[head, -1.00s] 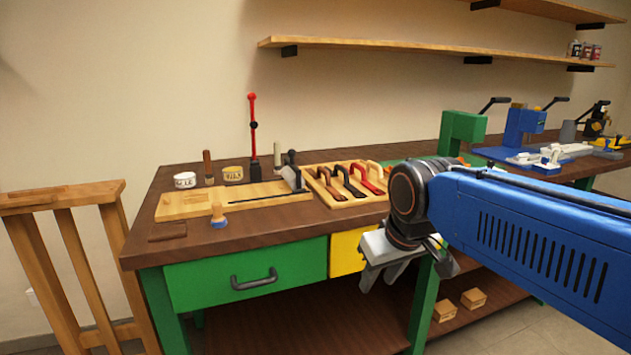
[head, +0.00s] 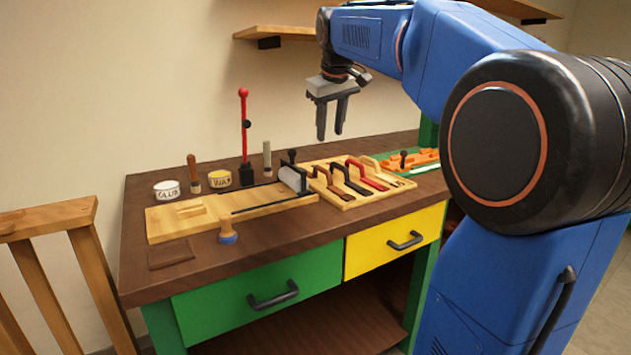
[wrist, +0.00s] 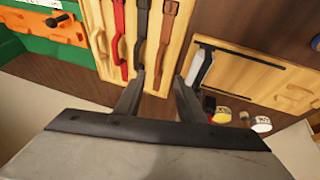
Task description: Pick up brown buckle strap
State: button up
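The brown buckle strap (head: 328,183) lies at the left end of a row of straps in a wooden tray (head: 352,203) on the workbench. In the wrist view the brown strap (wrist: 167,40) is on the right of the row, beside a black strap (wrist: 140,38) and a red strap (wrist: 119,40). My gripper (head: 331,132) is above the tray, apart from the straps, pointing down. Its fingers (wrist: 160,76) are open with nothing between them.
A green tray (head: 420,160) is to the right.

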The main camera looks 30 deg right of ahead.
send_near(326, 170)
jog(key=x, duration=0.5)
jog(key=shift+f, duration=0.15)
jog(key=shift+x, duration=2.9)
jog(key=shift+w+d, duration=0.1)
jog(key=shift+w, duration=0.05)
grip_shut()
